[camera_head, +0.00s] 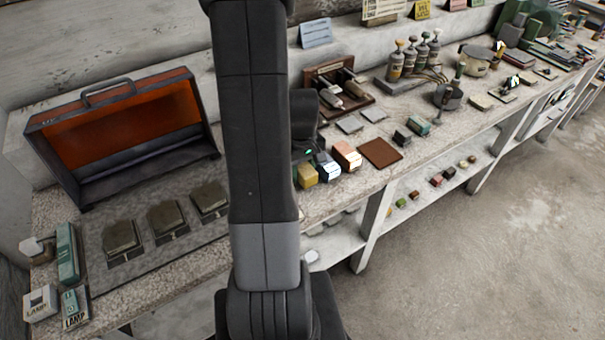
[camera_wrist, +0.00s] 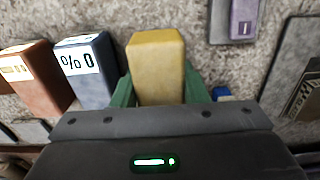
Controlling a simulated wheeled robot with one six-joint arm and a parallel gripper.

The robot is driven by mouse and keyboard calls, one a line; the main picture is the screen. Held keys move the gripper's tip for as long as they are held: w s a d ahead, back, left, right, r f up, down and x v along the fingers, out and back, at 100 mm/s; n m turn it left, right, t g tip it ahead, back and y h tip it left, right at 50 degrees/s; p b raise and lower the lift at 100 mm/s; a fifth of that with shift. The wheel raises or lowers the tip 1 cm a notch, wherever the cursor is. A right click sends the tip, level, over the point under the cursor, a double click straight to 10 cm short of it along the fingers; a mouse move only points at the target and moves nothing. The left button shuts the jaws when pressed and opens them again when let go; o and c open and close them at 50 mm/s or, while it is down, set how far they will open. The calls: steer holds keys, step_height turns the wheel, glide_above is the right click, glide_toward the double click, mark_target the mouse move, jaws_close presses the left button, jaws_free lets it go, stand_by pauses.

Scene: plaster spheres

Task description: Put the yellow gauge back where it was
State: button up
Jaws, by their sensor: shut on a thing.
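The yellow gauge (camera_wrist: 157,62) is a plain yellow block between the two green fingers of my gripper (camera_wrist: 160,91), which is shut on it. In the head view the yellow gauge (camera_head: 306,176) is at the bench's front part, left of a blue and white block (camera_head: 327,167). The wrist view shows this block (camera_wrist: 85,68) with a "% 0" label, apart from the yellow one. I cannot tell whether the yellow gauge touches the bench. In the head view my arm hides much of the gripper.
A copper block (camera_head: 347,155) stands right of the blue one, beside a flat brown square (camera_head: 380,153). A small purple block (camera_wrist: 244,20) is at the wrist view's top right. An orange-lined case (camera_head: 130,130) stands at the left. The bench's front edge is close.

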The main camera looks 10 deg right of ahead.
mark_target(302, 165)
steer(key=shift+f, duration=1.05)
steer(key=shift+f, duration=0.2)
steer(key=o, duration=0.9)
steer(key=shift+r, duration=0.1)
step_height(302, 165, up, 12)
steer(key=shift+r, duration=0.15)
